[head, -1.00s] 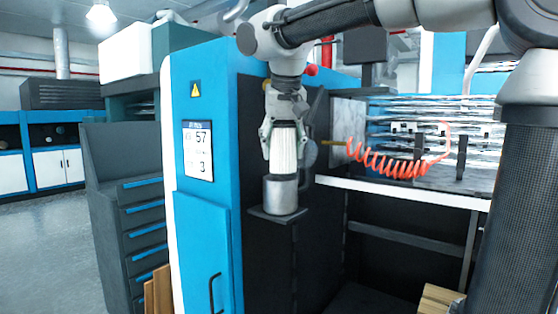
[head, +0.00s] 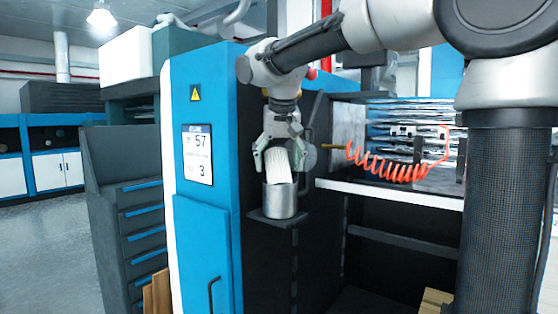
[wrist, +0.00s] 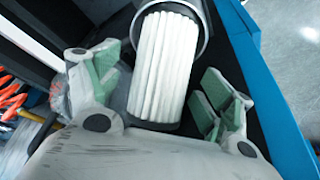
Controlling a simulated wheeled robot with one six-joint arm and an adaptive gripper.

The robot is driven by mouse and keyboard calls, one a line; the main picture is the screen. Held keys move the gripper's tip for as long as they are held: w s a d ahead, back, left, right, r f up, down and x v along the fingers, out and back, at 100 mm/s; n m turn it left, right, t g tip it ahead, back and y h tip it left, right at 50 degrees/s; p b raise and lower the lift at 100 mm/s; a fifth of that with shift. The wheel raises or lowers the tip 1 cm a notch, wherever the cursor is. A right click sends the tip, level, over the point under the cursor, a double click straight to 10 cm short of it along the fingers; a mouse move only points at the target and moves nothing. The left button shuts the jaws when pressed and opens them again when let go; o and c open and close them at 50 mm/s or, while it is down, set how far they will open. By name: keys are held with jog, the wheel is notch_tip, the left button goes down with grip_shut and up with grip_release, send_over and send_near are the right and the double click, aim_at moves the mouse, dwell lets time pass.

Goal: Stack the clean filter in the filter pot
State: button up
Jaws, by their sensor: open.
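The clean filter (head: 278,165) is a white pleated cylinder. It stands in the metal filter pot (head: 280,200), tilted slightly, with its lower end inside the pot and its upper part above the rim. The pot sits on a small dark shelf (head: 279,217) on the machine's front. My gripper (head: 279,145) is above the filter with its fingers apart around the top. In the wrist view the filter (wrist: 166,65) lies between the open green-padded fingers (wrist: 160,88), with gaps on both sides, and the pot's rim (wrist: 207,30) shows around its far end.
The blue machine panel (head: 203,100) with a number sign (head: 197,153) stands left of the pot. A coiled orange hose (head: 385,168) hangs to the right. A dark drawer cabinet (head: 130,215) stands further left. Open floor lies beyond it.

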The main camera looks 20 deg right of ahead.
jog(key=shift+r, duration=0.15)
jog(key=shift+s+r, duration=0.1)
jog(key=shift+r, duration=0.15)
jog(key=s+a, duration=0.2)
jog(key=s, duration=1)
jog(key=s+d+f+n, duration=0.1)
jog(key=s+d+f, duration=1.3)
jog(key=d, duration=0.3)
jog(key=shift+s+f+n+y, duration=0.15)
jog(key=shift+f+n+y, duration=0.2)
jog(key=shift+f, duration=0.4)
jog(key=shift+a, duration=0.1)
